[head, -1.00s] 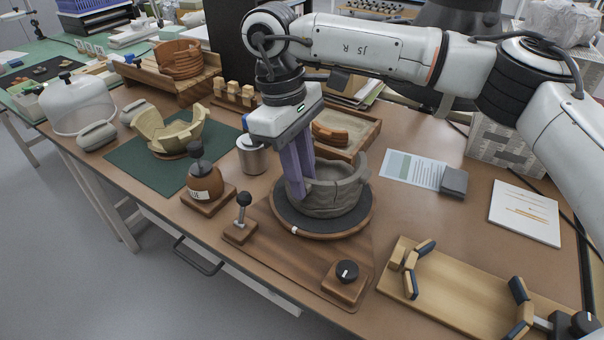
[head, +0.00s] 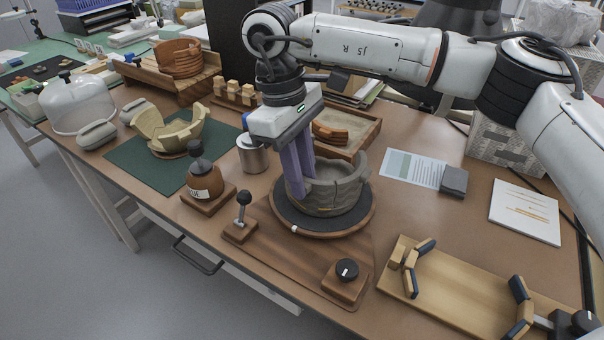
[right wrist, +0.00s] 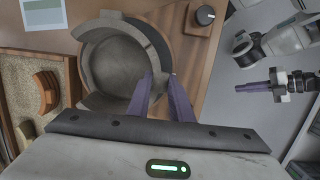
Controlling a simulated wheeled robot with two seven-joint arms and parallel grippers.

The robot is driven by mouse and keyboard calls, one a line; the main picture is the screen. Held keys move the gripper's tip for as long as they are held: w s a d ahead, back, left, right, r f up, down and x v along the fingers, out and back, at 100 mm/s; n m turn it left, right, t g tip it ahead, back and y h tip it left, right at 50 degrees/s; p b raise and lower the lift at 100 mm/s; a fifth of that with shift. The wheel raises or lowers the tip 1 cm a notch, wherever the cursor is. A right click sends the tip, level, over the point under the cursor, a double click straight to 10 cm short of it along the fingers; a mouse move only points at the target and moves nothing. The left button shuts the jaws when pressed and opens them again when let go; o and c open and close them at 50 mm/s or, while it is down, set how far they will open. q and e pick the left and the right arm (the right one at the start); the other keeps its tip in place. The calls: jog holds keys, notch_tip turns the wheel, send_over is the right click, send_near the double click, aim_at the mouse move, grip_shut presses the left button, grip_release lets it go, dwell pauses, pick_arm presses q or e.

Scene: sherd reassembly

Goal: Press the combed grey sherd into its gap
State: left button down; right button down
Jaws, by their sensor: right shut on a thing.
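The grey pot (head: 342,194) stands upright on the dark-topped turntable (head: 325,232). It also shows from above in the right wrist view (right wrist: 112,62). My right gripper (head: 297,192) is at the pot's left wall, its purple fingers pointing down, shut on the combed grey sherd. The fingers hide most of the sherd, and I cannot tell how fully it sits in the gap. In the right wrist view the fingertips (right wrist: 160,77) are at the pot's wall. My left gripper (right wrist: 243,87) shows only in that view, away from the pot; its opening is unclear.
A knobbed lever (head: 242,205) and a dial block (head: 345,281) stand in front of the turntable. A brown bottle (head: 203,180) and a metal cup (head: 252,155) are to the left. A wooden jig (head: 450,290) lies at the right. A sherd tray (head: 365,138) is behind.

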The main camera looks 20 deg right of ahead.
jog(key=c, duration=1.5)
grip_release()
jog(key=shift+f, duration=0.1)
jog(key=r, duration=0.3)
jog(key=a+r, duration=0.1)
jog(key=r, duration=0.2)
jog(key=w+r+p, duration=0.1)
jog(key=r, duration=0.3)
jog(key=shift+w+a+r, duration=0.1)
jog(key=shift+a, duration=0.05)
